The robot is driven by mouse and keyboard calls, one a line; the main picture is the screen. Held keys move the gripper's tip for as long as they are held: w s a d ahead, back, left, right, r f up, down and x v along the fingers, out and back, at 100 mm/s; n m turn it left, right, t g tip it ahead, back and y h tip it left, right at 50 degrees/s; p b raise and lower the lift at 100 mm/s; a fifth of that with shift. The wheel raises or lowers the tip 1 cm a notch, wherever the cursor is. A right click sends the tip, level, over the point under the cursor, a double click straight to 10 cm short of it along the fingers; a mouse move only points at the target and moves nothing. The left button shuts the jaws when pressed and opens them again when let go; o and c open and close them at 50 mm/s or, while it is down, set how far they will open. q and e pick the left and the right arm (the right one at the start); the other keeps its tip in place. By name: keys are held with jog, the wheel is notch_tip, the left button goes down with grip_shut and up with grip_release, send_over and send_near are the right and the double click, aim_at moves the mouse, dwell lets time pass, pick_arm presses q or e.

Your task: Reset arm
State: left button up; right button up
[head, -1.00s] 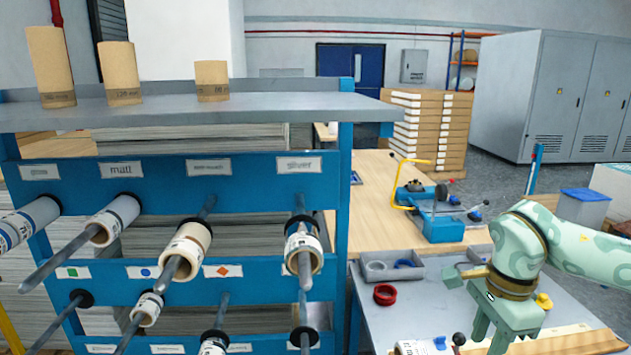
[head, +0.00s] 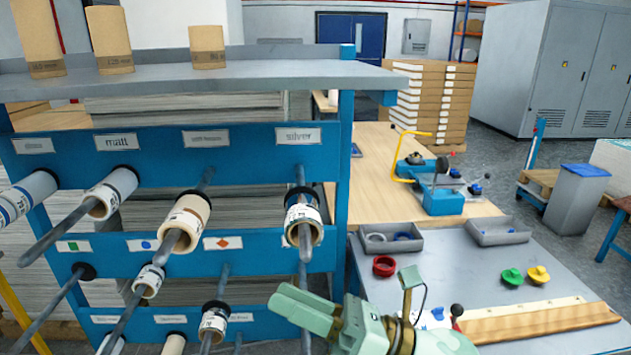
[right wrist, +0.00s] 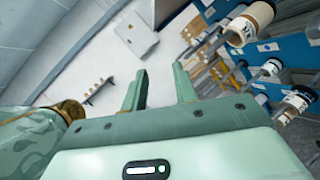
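My right gripper (head: 276,303) is pale green and points left in the head view, low in front of the rack's right side. In the right wrist view its two fingers (right wrist: 160,70) stand apart with nothing between them. The blue rack (head: 255,167) carries rolls on grey rods, with labels such as "matt" and "silver". A roll (head: 303,226) hangs under the "silver" label, above and apart from my gripper. My left gripper is not in view.
A white roll there is partly hidden by my arm. Cardboard cores (head: 207,46) stand on the shelf.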

jog(key=w+d+f+m+t+h, duration=0.1)
jog(key=w+d+m+t+h, duration=0.2)
jog(key=d+m+t+h, duration=0.5)
jog(key=w+d+f+m+t+h, duration=0.2)
jog(key=d+m+t+h, duration=0.3)
jog(key=m, duration=0.7)
jog(key=s+d+f+m+g+h, duration=0.35)
jog(key=d+f+m+h, duration=0.3)
jog(key=f, duration=0.25)
jog(key=s+d+f+m+g+h, duration=0.3)
jog(key=s+d+f+m+h, duration=0.15)
jog(key=d+f+m, duration=0.35)
jog(key=s+d+f+m+g+h, duration=0.1)
jog(key=s+d+f+m+g, duration=0.3)
jog(key=s+f+g, duration=0.55)
jog(key=s+a+f+y, duration=0.1)
jog(key=s+a+f, duration=0.15)
jog(key=f, duration=0.95)
jog(key=s+a+f+y, duration=0.2)
jog(key=s+f, duration=0.2)
jog(key=f, duration=0.9)
jog(key=s+f+m+g, duration=0.1)
jog(key=s+f, duration=0.6)
jog(key=s, duration=0.3)
jog(key=s+f+m+g+y, duration=0.1)
jog(key=s+f, duration=0.6)
jog(key=s, duration=0.2)
jog(key=shift+s+d, duration=0.25)
jog(key=shift+s, duration=0.15)
